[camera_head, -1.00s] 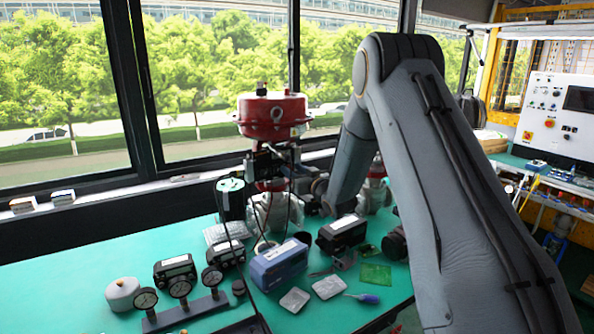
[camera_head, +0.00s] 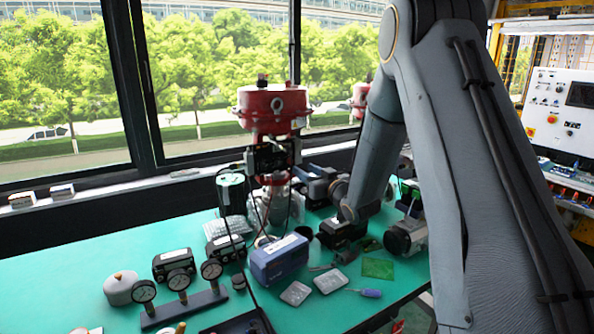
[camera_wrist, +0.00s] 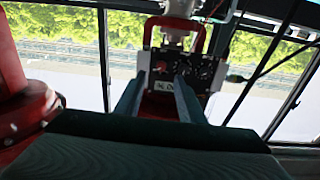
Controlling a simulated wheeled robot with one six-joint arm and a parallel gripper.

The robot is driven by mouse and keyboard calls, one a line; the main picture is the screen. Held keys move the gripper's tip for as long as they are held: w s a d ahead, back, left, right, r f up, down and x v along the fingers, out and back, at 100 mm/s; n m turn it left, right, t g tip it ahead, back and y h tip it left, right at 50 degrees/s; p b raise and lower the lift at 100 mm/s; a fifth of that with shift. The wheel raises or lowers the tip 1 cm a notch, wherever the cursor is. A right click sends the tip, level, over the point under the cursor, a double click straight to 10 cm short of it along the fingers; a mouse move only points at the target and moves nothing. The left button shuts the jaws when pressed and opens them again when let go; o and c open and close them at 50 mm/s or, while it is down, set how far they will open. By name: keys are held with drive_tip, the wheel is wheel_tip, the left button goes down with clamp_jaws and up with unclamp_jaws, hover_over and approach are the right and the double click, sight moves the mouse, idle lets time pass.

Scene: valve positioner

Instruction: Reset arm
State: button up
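The valve (camera_head: 271,112) stands upright on the bench, with a red actuator on top and a dark positioner box (camera_head: 272,158) on its stem. In the wrist view the positioner (camera_wrist: 207,72), with dials on its front, lies beyond my fingertips. My gripper (camera_wrist: 162,70) is open, its two fingers apart with nothing visibly held between them. In the head view my arm comes down from the upper right to the right of the valve; its gripper end is small and partly hidden among the things there.
A blue box (camera_head: 279,261), black instruments (camera_head: 174,264), a gauge stand (camera_head: 184,309) and a round grey pot (camera_head: 120,287) crowd the bench (camera_head: 45,285). A second red actuator (camera_head: 359,98) is partly behind my arm. The left part of the bench is bare.

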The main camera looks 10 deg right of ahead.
drive_tip(key=s+f+m+g+h, duration=0.1)
drive_tip(key=s+g, duration=0.4)
drive_tip(key=s, duration=0.9)
drive_tip(key=s+a+f+m+g+h, duration=0.1)
drive_tip(key=s+f+g, duration=0.4)
drive_tip(key=s, duration=0.9)
drive_tip(key=s+f+m+g+h, duration=0.1)
drive_tip(key=s+f+g+h, duration=0.2)
drive_tip(key=s, duration=1)
drive_tip(key=f+g, duration=0.2)
drive_tip(key=g, duration=0.1)
drive_tip(key=shift+s+a+h, duration=0.25)
drive_tip(key=shift+s+h, duration=0.05)
drive_tip(key=shift+s, duration=0.1)
